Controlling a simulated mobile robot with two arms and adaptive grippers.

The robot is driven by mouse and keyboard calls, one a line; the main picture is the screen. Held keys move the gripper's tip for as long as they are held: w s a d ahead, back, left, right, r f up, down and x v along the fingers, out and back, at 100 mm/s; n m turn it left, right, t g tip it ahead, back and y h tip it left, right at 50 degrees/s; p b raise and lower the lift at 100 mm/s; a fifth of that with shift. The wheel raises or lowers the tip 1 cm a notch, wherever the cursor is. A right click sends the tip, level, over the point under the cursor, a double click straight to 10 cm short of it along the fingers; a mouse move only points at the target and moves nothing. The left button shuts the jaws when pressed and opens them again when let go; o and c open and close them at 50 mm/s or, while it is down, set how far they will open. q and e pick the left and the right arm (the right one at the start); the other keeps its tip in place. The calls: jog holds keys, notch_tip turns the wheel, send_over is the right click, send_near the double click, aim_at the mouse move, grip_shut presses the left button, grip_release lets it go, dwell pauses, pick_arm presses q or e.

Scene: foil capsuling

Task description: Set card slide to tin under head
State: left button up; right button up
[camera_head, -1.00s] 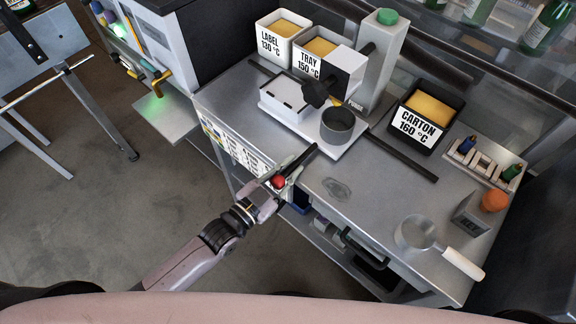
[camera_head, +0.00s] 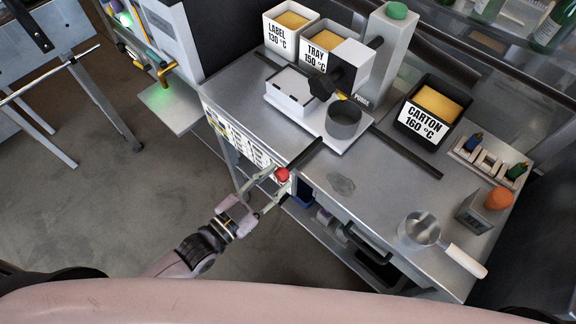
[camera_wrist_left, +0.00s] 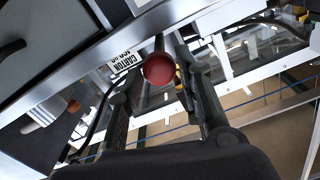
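The card strip (camera_head: 238,143) with printed panels runs along the table's front edge. A red round knob (camera_head: 283,174) sits at its right part, at the end of a dark bar (camera_head: 306,153). My left gripper (camera_head: 276,181) is open, its fingers apart on either side of the knob; contact cannot be told. In the left wrist view the knob (camera_wrist_left: 159,69) shows between the spread fingers, near a "CARTON" label (camera_wrist_left: 125,61). The black-and-white head (camera_head: 349,66) stands over a white base holding a white tin (camera_head: 290,92) and a dark round pot (camera_head: 344,120). My right gripper is out of view.
Tins marked LABEL 130 °C (camera_head: 277,34), TRAY 150 °C (camera_head: 314,55) and CARTON 160 °C (camera_head: 422,122) stand at the back. A ladle-like pan (camera_head: 421,229) lies front right, near a grey block with an orange ball (camera_head: 498,198).

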pick_arm(q)
jog(key=v, duration=0.5)
dwell(0.4)
jog(key=s+a+f+n+g+y, duration=0.1)
jog(key=a+f+g+y, duration=0.2)
jog(key=f, duration=0.7)
jog(key=s+a+f+n+y, duration=0.1)
jog(key=a+f+n+y, duration=0.1)
jog(key=a+f, duration=0.5)
jog(key=s+a+f+n+g+y, duration=0.1)
jog(key=a+f+g+y, duration=0.15)
jog(key=f, duration=0.95)
jog(key=s+f+n+g+y, duration=0.1)
jog(key=s+f+g, duration=0.3)
jog(key=s+f, duration=0.4)
jog(key=s+a+f+n+g+y, duration=0.1)
jog(key=s+f+n+g+y, duration=0.1)
jog(key=s+f, duration=0.7)
jog(key=s+n+g, duration=0.1)
jog(key=s, duration=0.6)
jog(key=shift+a+g, duration=0.15)
jog(key=shift+g, duration=0.2)
jog(key=shift+y, duration=0.25)
jog(key=shift+c, duration=0.4)
